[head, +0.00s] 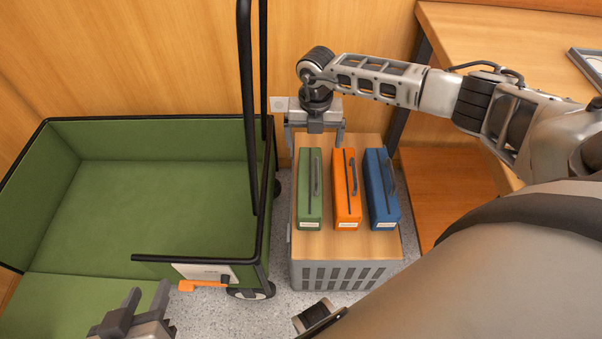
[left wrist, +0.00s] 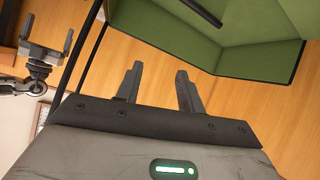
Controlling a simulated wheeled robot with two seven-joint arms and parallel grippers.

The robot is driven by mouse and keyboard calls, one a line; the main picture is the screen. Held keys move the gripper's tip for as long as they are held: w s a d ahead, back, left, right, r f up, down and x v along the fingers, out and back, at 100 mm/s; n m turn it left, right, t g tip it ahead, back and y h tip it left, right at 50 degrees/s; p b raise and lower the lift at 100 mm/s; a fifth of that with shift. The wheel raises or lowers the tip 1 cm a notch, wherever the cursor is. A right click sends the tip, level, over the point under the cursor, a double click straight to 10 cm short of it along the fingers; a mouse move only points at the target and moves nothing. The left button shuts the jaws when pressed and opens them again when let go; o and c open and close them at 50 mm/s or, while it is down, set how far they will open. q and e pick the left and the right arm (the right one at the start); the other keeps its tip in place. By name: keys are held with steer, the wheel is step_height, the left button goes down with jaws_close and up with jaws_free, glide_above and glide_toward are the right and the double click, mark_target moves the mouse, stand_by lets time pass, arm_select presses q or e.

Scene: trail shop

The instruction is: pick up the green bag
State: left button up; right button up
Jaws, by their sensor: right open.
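The green bag (head: 308,200) stands upright at the left of a row of three bags on a wood-topped crate (head: 375,245). It has a dark handle on its right side and a white label at its near end. My right gripper (head: 315,143) is open, with its fingers apart, at the far end of the green bag; I cannot tell its exact height. It also shows in the left wrist view (left wrist: 44,45). My left gripper (head: 133,318) is open and empty, low at the left; its fingers show in the left wrist view (left wrist: 160,88).
An orange bag (head: 347,200) and a blue bag (head: 381,200) stand just right of the green one. A green cart (head: 150,190) with black rails and an upright black handle is at the left. A wooden table (head: 500,50) stands at the back right.

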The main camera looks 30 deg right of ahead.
steer(key=f, duration=0.1)
arm_select(q)
step_height(320, 180, down, 9)
steer(key=w+d+g+b, duration=0.1)
steer(key=d+b, duration=0.1)
steer(key=b, duration=0.5)
arm_select(e)
glide_above(310, 179)
step_height(310, 179, down, 7)
steer(key=shift+d+r, duration=0.1)
step_height(310, 179, down, 4)
steer(key=b, duration=0.3)
steer(key=shift+r, duration=0.15)
steer(key=shift+f+b, duration=0.45)
steer(key=shift+f, duration=0.05)
step_height(310, 179, down, 4)
steer(key=b, duration=0.3)
steer(key=shift+w+r+b, duration=0.1)
steer(key=shift+r+b, duration=0.15)
steer(key=shift+b, duration=0.05)
steer(key=shift+f+b, duration=0.3)
arm_select(q)
steer(key=w+d+r+t+h, duration=0.1)
steer(key=d+r+t+h, duration=0.2)
steer(key=r, duration=0.3)
steer(key=shift+r+t+h, duration=0.2)
steer(key=shift+t+h, duration=0.2)
steer(key=shift+t, duration=0.1)
arm_select(e)
steer(key=c, duration=1.5)
